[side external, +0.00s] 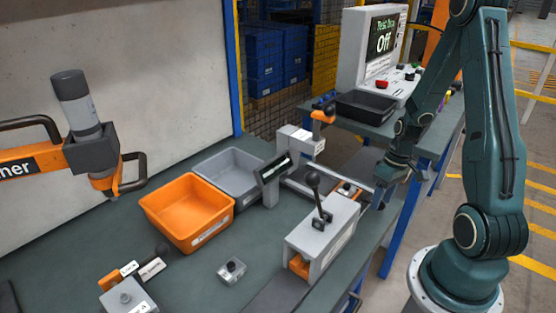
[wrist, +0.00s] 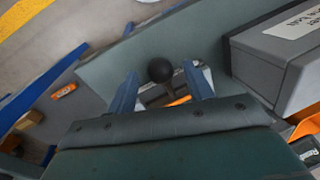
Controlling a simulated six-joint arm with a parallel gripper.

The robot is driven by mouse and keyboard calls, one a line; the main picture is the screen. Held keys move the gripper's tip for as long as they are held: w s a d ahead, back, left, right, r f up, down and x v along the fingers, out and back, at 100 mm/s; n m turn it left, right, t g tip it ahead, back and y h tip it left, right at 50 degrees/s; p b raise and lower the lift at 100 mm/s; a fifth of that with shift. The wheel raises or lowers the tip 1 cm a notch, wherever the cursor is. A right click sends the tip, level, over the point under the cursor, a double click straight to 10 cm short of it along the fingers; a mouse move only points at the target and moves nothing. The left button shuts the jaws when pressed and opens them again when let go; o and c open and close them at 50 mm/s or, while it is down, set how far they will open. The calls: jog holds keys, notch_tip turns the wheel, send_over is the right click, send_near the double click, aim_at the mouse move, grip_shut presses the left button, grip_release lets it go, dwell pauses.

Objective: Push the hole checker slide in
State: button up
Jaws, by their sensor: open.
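My gripper (side external: 378,192) is low at the right edge of the bench, beside the far end of a grey box. In the wrist view my gripper (wrist: 161,76) is open, with blue fingers either side of a round black knob (wrist: 160,70) on a short stem. I cannot tell whether either finger touches it. White and orange parts show beneath the knob. A grey housing (wrist: 285,50) with a blurred label stands to the right there. I cannot tell for certain which part is the hole checker slide. The grey box (side external: 328,232) in the side view carries a black-knobbed lever (side external: 318,200).
An orange bin (side external: 190,240), a grey bin (side external: 200,168) and a small display (side external: 273,168) stand on the bench left of the box. A test box (side external: 375,50) reading "Off" stands on a farther table. A hanging tool (side external: 90,140) is at left.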

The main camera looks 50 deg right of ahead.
aim_at(341, 186)
jog(key=shift+a+f, duration=0.1)
jog(key=shift+f, duration=0.45)
grip_shut()
jog(key=w, duration=1.2)
jog(key=shift+w, duration=0.35)
grip_release()
jog(key=shift+s+r, duration=0.1)
jog(key=shift+r, duration=0.05)
